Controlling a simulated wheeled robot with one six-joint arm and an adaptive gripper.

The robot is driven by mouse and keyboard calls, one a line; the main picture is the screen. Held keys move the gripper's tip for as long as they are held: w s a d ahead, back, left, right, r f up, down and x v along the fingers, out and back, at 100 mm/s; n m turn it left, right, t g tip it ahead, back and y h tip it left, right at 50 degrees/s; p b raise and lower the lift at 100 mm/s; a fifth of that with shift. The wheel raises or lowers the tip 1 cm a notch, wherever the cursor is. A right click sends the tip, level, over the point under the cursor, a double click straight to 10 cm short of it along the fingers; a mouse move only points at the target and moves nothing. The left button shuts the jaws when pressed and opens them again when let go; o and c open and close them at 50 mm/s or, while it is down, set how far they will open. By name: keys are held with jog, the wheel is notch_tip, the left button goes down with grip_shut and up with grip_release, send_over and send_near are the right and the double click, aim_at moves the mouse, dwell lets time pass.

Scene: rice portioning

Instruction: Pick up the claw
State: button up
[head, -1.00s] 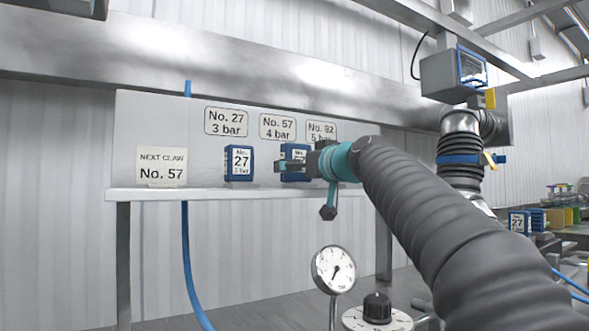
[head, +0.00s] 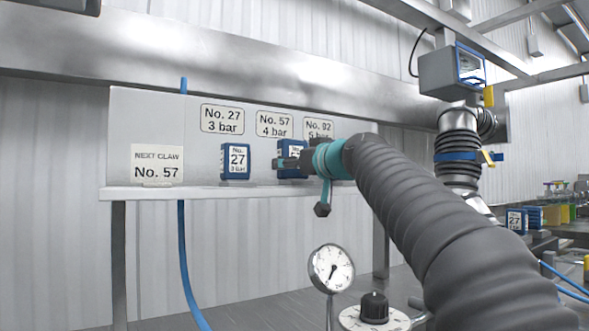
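A card (head: 157,165) at the left of the shelf reads "NEXT CLAW No. 57". A blue claw block with a white label "No. 27, 3 bar" (head: 235,162) stands on the shelf under its matching sign. Another blue block (head: 292,147) stands under the sign "No. 57, 4 bar" (head: 275,124); my gripper (head: 285,163) is in front of it and covers much of it. I cannot tell whether the fingers touch or hold this block. Any block under the sign "No. 92, 5 bar" (head: 318,130) is hidden behind my arm.
The white shelf (head: 215,192) has a low front edge and a back board. A pressure gauge (head: 331,268) and a black knob on a dial (head: 374,307) stand below it. A blue hose (head: 184,260) hangs at the left. A grey box (head: 450,75) on a pipe stands at the right.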

aim_at(296, 143)
notch_tip(296, 143, up, 5)
jog(key=shift+f+p, duration=0.15)
jog(key=shift+p, duration=0.9)
jog(key=s+d+r, duration=0.5)
jog(key=d+r, duration=0.1)
jog(key=d, duration=0.4)
jog(key=shift+s+d, duration=0.2)
jog(key=shift+s, duration=0.15)
